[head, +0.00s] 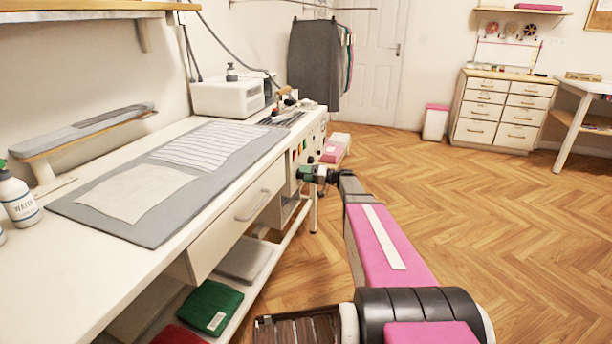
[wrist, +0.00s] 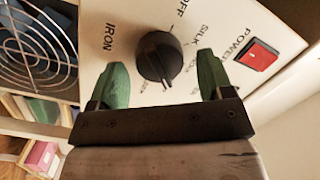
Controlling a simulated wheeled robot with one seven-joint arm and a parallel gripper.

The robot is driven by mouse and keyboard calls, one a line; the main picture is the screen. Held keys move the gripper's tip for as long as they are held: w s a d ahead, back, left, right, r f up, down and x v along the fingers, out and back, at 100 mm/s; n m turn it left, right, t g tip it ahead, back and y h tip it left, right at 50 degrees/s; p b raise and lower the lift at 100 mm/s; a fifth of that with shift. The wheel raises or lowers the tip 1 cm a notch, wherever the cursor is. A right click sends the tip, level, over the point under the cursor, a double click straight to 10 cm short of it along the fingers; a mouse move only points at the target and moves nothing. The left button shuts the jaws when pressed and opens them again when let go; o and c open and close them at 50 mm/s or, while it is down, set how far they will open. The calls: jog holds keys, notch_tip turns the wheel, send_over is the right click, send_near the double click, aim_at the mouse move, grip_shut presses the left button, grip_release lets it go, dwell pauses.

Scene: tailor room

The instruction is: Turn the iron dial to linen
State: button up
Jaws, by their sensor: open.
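The iron dial (wrist: 158,57) is a round black knob on a white panel (wrist: 110,62) in the wrist view. The words IRON, OFF and SILK show around it, and the other lettering is partly hidden or too small to read. My gripper (wrist: 164,78) is open, with one green finger on each side of the dial's lower part. I cannot tell whether the fingers touch it. In the head view my gripper (head: 312,173) is beside the panel at the far end of the ironing table (head: 110,150); the dial cannot be made out there.
A drawer (head: 240,215) and a lower shelf with folded cloth (head: 210,308) lie along the table's front. The wooden floor (head: 480,220) to the right is clear.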

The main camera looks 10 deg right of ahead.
jog(key=c, duration=0.9)
jog(key=shift+c, duration=0.2)
jog(key=shift+f+m+t+y, duration=0.15)
jog(key=shift+m+t, duration=0.15)
jog(key=shift+m, duration=2)
jog(key=shift+f+m+t+y, duration=0.15)
jog(key=shift+m+t, duration=0.15)
jog(key=shift+m, duration=2)
jog(key=o, duration=0.9)
